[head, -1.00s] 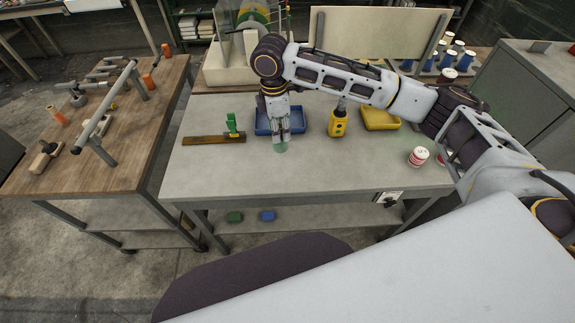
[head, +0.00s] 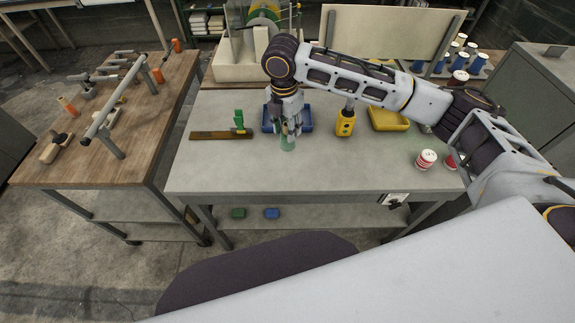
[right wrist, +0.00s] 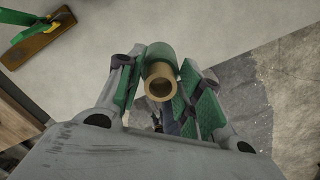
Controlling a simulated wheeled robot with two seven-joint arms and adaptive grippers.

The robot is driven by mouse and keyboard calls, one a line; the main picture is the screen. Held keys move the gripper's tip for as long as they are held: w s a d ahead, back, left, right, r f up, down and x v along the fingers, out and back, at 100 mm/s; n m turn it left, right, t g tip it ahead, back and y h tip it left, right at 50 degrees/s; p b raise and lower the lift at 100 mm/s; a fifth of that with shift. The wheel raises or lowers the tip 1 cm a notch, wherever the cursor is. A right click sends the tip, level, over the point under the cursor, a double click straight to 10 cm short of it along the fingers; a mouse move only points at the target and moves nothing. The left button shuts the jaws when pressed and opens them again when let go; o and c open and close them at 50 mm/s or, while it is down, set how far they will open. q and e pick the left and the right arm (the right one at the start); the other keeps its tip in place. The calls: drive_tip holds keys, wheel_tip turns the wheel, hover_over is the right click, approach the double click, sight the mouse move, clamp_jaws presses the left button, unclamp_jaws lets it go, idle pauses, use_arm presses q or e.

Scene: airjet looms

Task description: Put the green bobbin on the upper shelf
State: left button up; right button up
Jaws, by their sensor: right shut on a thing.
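My right gripper (head: 288,130) points down over the front middle of the grey worktable. It is shut on the green bobbin (head: 288,144), which looks pale green in the head view. In the right wrist view the bobbin (right wrist: 161,56) sits between the green-padded fingers, its brown hollow core facing the camera. Whether it touches the tabletop, I cannot tell. The table has a lower shelf (head: 320,216) beneath its top. Which surface is the upper shelf is not clear. My left gripper is not in view.
A blue tray (head: 306,126) stands right behind the gripper. A brown board with a green handle (head: 240,123) lies to its left. A yellow device (head: 345,123), a yellow tray (head: 388,124) and a red-white spool (head: 426,159) are to the right. The table's front middle is clear.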

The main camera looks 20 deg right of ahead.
drive_tip(key=shift+f, duration=0.1)
idle(0.3)
wheel_tip(320, 180, down, 6)
idle(0.5)
drive_tip(key=shift+f, duration=0.15)
drive_tip(key=shift+f+p, duration=0.3)
drive_tip(key=shift+f, duration=1.45)
drive_tip(key=shift+f, duration=0.1)
drive_tip(key=o, duration=1.1)
drive_tip(key=shift+o, duration=0.2)
drive_tip(key=r, duration=1.2)
drive_tip(key=shift+s+a+r+b, duration=0.1)
drive_tip(key=shift+s+a+b, duration=0.15)
drive_tip(key=shift+a+b, duration=0.15)
